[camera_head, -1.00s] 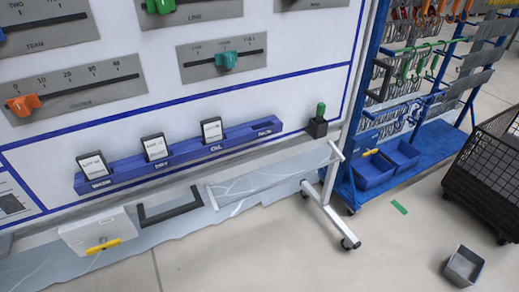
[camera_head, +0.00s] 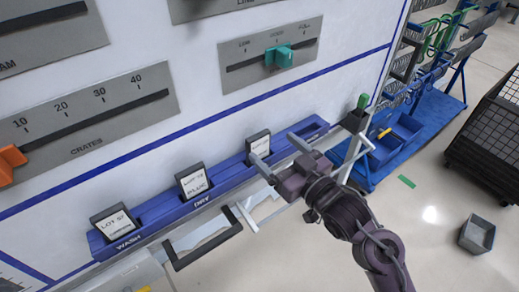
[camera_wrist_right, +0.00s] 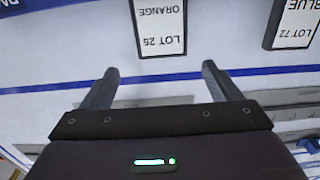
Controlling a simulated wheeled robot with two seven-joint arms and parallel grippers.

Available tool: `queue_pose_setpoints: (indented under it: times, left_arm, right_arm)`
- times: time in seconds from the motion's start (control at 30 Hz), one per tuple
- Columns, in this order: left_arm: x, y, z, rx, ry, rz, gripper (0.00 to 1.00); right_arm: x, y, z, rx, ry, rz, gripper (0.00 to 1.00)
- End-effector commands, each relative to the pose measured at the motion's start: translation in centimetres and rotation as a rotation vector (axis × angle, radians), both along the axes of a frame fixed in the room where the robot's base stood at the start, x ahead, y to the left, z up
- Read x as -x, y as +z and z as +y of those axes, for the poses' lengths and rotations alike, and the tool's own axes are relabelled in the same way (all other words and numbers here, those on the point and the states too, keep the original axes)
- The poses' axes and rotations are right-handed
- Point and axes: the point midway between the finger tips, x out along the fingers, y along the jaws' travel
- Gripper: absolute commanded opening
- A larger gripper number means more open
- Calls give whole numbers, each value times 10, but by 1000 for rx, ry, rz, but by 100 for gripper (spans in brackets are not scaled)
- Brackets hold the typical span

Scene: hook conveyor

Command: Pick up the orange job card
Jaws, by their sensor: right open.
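The orange job card (camera_head: 258,143) is a white card in a dark frame, standing third from the left in the blue rack (camera_head: 226,175). My right gripper (camera_head: 278,152) is open and empty. In the wrist view its two fingers (camera_wrist_right: 160,72) are spread, and the card appears between and beyond them, apart from both. In the head view the gripper partly hides the card's lower right. My left gripper is not in view.
The blue LOT 72 card (camera_head: 193,182) stands left of the orange card, and another card (camera_head: 115,226) stands at the "WASH" end. A dark handle (camera_head: 205,246) juts out below the rack. A green-knobbed black block (camera_head: 356,117) is right of the rack.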

Motion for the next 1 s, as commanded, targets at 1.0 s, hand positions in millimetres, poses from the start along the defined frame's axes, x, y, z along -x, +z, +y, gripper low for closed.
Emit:
queue_pose_setpoints:
  times: [1.0]
  left_arm:
    - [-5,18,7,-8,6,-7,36]
  right_arm:
    - [-51,-4,41,1,-1,1,50]
